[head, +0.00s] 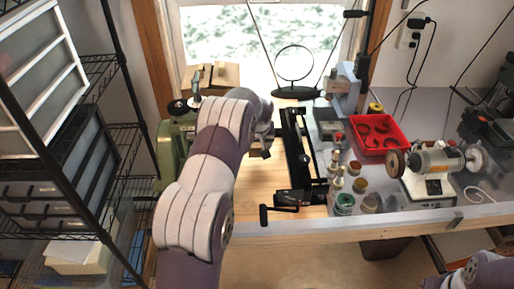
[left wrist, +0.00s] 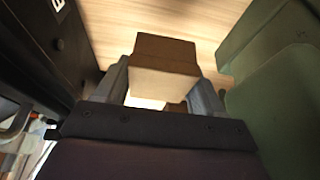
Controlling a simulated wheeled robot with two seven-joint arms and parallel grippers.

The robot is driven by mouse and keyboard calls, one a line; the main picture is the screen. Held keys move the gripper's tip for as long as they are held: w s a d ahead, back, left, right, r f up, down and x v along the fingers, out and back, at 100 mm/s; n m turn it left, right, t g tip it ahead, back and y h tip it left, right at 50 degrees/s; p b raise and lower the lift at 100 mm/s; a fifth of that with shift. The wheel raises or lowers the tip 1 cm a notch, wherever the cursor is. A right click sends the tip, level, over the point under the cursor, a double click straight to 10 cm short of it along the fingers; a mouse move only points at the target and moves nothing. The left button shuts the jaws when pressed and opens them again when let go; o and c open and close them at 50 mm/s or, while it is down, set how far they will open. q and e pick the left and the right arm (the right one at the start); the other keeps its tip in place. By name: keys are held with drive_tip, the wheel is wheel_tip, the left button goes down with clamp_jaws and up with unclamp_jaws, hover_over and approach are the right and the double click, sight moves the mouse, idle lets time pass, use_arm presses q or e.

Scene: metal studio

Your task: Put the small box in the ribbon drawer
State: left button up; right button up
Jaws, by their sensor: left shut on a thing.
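My left gripper (left wrist: 160,85) is shut on the small box (left wrist: 163,62), a brown box with a paler near face, seen between the two fingers in the left wrist view. Wooden tabletop shows behind it. In the head view my left gripper (head: 263,140) is over the bench, between the green machine and the black rail; my arm mostly hides the box there. A drawer unit with dark fronts (head: 42,190) stands on the left rack, below a white-framed unit (head: 40,65). I cannot tell which is the ribbon drawer. My right gripper is out of view.
The green machine (head: 172,150) is close left of my gripper; it also shows in the wrist view (left wrist: 285,75). A black rail device (head: 297,150), bottles (head: 344,203), a red bin (head: 378,136) and a grinder (head: 437,160) crowd the right. Cardboard boxes (head: 218,74) stand at the back.

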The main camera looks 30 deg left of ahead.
sight(257, 153)
use_arm(q)
drive_tip(key=shift+w+f, duration=0.15)
drive_tip(key=shift+f, duration=0.05)
drive_tip(key=f, duration=0.1)
drive_tip(key=f+p, duration=0.1)
drive_tip(key=f, duration=0.1)
drive_tip(key=shift+s, duration=0.4)
drive_tip(key=shift+w+f, duration=0.2)
drive_tip(key=shift+f, duration=0.2)
drive_tip(key=o, duration=0.7)
drive_tip(key=shift+s, duration=0.1)
